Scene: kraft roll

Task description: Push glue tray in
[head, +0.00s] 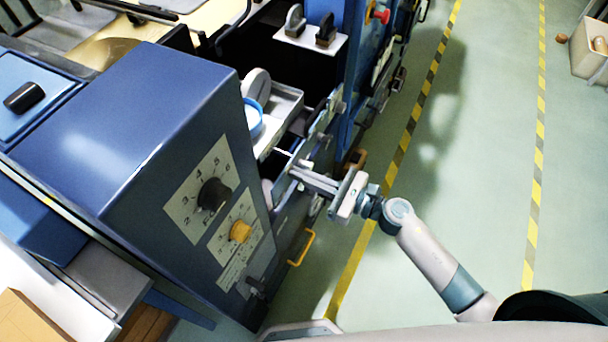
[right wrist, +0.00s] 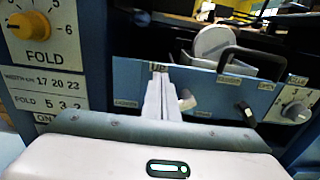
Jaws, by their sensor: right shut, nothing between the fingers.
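A grey tray (head: 284,106) sits in the opening of the blue machine in the head view, with a blue-rimmed white round piece (head: 253,118) beside it. I take it for the glue tray, though part of it is hidden by the machine's housing. My right gripper (head: 298,171) is shut and empty, its fingers pointing at the machine's front. In the right wrist view the closed fingertips (right wrist: 159,72) are at the blue front panel (right wrist: 208,90); I cannot tell whether they touch it. My left gripper is not in view.
A housing with dials (head: 212,194) stands left of my right gripper. A dark handle (right wrist: 252,57) rises behind the panel, and a knob (right wrist: 295,112) sits on its right. A yellow handle (head: 302,248) sticks out low down.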

